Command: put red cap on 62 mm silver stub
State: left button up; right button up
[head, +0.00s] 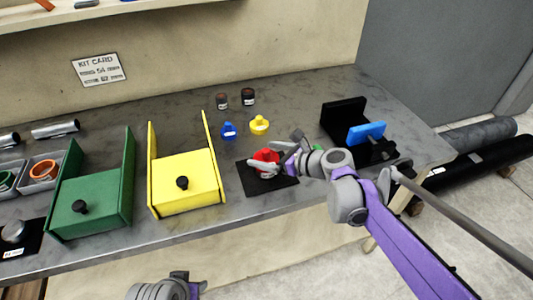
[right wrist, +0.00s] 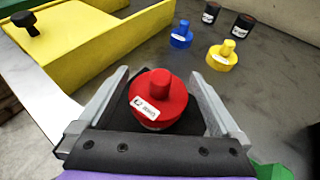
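The red cap (head: 266,157) is upright on a black mat (head: 254,182) near the table's front edge. It has a round knob on top and a white label in the right wrist view (right wrist: 160,97). A pale rim shows under its near edge; I cannot tell whether that is a stub. My right gripper (head: 280,156) is open, its fingers on either side of the cap, with gaps visible in the right wrist view (right wrist: 159,80). A round silver piece (head: 14,232) sits on another black mat at far left; its size is unreadable.
Yellow (head: 184,165) and green (head: 92,205) fixtures with black knobs stand left. Blue (head: 229,131) and yellow (head: 259,125) caps and two dark jars lie behind. A black bracket with a blue bar (head: 366,133) stands right. Silver tubes (head: 55,129) lie at back left.

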jog(key=v, duration=1.1)
jog(key=s+d+f+n+g+h+p, duration=0.1)
jog(key=s+d+f+n+h+p, duration=0.1)
jog(key=s+n, duration=0.5)
jog(key=s+d+f+n+g+h+p, duration=0.1)
jog(key=s+d+f+n+h+p, duration=0.1)
jog(key=s+n, duration=0.6)
jog(key=s+d+f+n+g+h+p, duration=0.1)
jog(key=s+d+f+n+h+p, duration=0.2)
jog(key=n, duration=0.7)
jog(key=s+d+h+p, duration=0.1)
jog(key=s+d+h, duration=0.1)
jog(key=s+h, duration=0.1)
jog(key=shift+s+d+n+h, duration=0.3)
jog(key=shift+s+h, duration=0.1)
jog(key=shift+s, duration=0.5)
jog(key=shift+f, duration=0.1)
